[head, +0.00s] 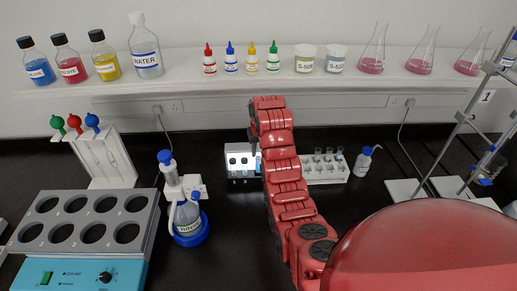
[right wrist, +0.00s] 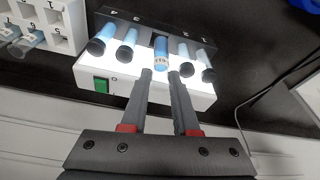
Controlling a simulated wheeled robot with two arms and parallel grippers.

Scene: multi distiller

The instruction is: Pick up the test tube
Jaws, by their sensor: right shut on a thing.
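My right gripper (right wrist: 160,73) is shut on a test tube (right wrist: 161,52) with blue contents and a white label, at the middle of the lit white box. In the right wrist view, several other blue tubes with dark ends (right wrist: 126,45) sit in the lit box (right wrist: 145,85), on both sides of the held one. In the head view, the lit box (head: 238,181) stands on the black bench, left of my right gripper (head: 256,150). The red arm hides part of that area. My left gripper is not in view.
A white rack (head: 330,175) with several tubes stands just right of the arm and also shows in the right wrist view (right wrist: 68,42). A wash bottle (head: 364,162) is farther right. A blue-fronted block (head: 85,275) with wells is at left. A bottle shelf (head: 180,83) runs behind.

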